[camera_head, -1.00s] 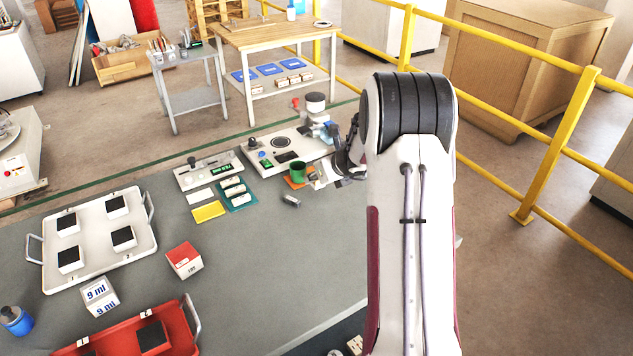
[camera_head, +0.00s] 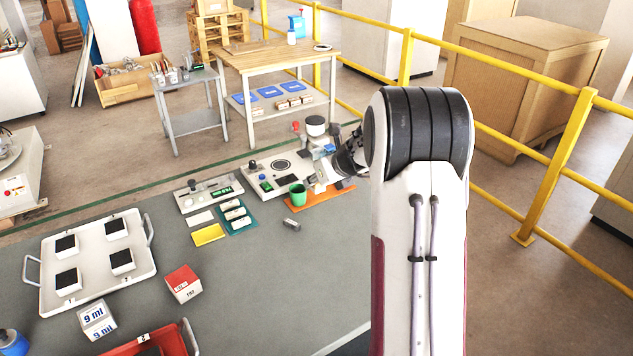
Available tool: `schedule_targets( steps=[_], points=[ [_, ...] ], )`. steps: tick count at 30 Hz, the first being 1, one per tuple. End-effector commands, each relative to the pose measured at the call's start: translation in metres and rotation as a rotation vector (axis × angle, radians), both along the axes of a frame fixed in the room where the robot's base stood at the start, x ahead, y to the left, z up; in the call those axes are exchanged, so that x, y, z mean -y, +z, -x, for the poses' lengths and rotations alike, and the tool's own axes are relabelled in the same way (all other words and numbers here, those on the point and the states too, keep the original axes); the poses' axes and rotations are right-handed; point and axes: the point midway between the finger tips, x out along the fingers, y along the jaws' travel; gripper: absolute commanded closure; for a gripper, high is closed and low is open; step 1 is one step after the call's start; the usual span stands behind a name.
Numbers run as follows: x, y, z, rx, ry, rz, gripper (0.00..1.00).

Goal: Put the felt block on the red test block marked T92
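A red-topped block (camera_head: 183,283) with a white lower side stands on the grey bench. Its side bears a small mark that looks like T92, too small to read surely. A small grey block (camera_head: 293,225) lies on the bench right of the yellow pad; it may be the felt block, but I cannot tell its material. My gripper (camera_head: 328,178) is at the back right of the bench, over the orange strip (camera_head: 322,198) and right of the green cup (camera_head: 297,194). My arm partly hides it. I cannot see whether its fingers are open or hold anything.
A white tray (camera_head: 93,287) holds several black-topped white blocks. A white block marked 9 ml (camera_head: 97,320) and a red tray (camera_head: 172,343) stand in front. Control panels (camera_head: 208,193) line the back. The bench right of the red-topped block is clear.

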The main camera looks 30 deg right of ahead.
Motion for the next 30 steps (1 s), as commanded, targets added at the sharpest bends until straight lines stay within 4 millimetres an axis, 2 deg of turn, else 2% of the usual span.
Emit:
schedule_targets(
  steps=[22, 26, 30],
  points=[
    [-0.002, 0.0, -0.001, 0.0, 0.004, 0.0, 1.0],
    [-0.012, 0.001, -0.005, 0.002, 0.02, 0.001, 1.0],
    [-0.035, 0.008, -0.014, 0.01, 0.055, 0.006, 1.0]
  ],
)
